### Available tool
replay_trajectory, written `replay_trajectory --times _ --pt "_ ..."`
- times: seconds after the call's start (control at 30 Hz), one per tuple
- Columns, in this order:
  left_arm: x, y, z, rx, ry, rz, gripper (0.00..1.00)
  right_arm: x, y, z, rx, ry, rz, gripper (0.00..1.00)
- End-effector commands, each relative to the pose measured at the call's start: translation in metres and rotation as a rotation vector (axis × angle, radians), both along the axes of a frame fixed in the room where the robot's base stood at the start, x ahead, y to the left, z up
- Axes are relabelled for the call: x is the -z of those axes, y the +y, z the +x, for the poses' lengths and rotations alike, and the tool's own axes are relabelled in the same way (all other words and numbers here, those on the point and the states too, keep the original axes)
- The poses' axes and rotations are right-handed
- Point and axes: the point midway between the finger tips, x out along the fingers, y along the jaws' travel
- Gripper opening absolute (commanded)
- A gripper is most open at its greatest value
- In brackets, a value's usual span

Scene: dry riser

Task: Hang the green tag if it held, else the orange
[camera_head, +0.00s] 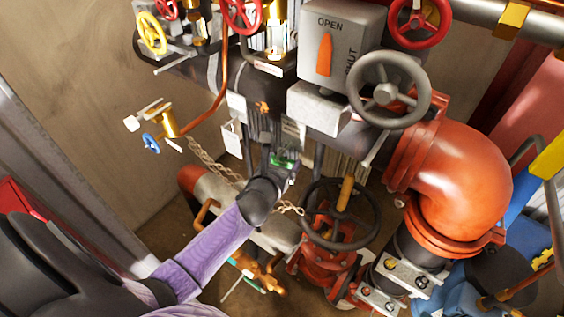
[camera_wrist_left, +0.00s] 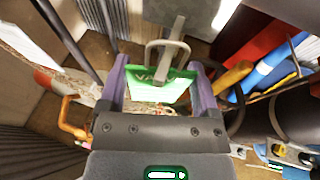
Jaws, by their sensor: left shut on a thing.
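My left gripper (camera_head: 279,172) reaches in from the lower left, in front of the pipework. It is shut on the green tag (camera_head: 284,161), of which only a small green part shows in the head view. In the left wrist view the green-edged tag (camera_wrist_left: 158,93), with a pale face and partly hidden lettering, sits between the purple fingers of the gripper (camera_wrist_left: 160,88). A grey bar and loop (camera_wrist_left: 176,45) overlap the tag's upper edge; I cannot tell whether the tag hangs on them. No orange tag is clearly identifiable. My right gripper is not in view.
A grey OPEN/SHUT box (camera_head: 341,45) and a grey handwheel (camera_head: 389,90) stand above right of the gripper. A dark handwheel (camera_head: 341,232) is below right. A chain (camera_head: 208,160) hangs close to the left arm. A large orange-red pipe elbow (camera_head: 465,170) fills the right.

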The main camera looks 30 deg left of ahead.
Motion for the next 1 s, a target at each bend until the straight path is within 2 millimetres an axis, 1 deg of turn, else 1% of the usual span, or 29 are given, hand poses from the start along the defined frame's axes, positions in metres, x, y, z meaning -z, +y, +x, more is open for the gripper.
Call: replay_trajectory --times 0.23,0.27,0.3,0.33,0.37,0.57,0.67,0.77,0.9,1.0 --pt "0.000 0.000 0.000 0.000 0.000 0.000 0.27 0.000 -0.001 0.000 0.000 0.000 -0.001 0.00" --pt "0.000 0.000 0.000 0.000 0.000 0.000 0.83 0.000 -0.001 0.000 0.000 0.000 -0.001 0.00" --pt "0.000 0.000 0.000 0.000 0.000 0.000 0.91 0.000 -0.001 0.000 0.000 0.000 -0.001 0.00" --pt "0.000 0.000 0.000 0.000 0.000 0.000 0.97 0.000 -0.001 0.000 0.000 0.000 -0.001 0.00" --pt "0.000 0.000 0.000 0.000 0.000 0.000 1.00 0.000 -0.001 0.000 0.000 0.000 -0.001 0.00" --pt "0.000 0.000 -0.001 0.000 0.000 0.000 1.00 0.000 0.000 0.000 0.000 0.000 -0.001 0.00" --pt "-0.002 -0.001 -0.007 0.001 0.000 0.001 1.00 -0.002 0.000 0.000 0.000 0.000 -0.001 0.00" --pt "-0.008 -0.005 -0.024 0.003 0.001 0.001 1.00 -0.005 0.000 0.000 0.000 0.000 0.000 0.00" --pt "-0.017 -0.010 -0.055 0.002 0.003 0.000 1.00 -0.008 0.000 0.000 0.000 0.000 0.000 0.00" --pt "-0.023 -0.014 -0.076 0.002 0.002 -0.001 1.00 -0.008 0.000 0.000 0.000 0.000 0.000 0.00"
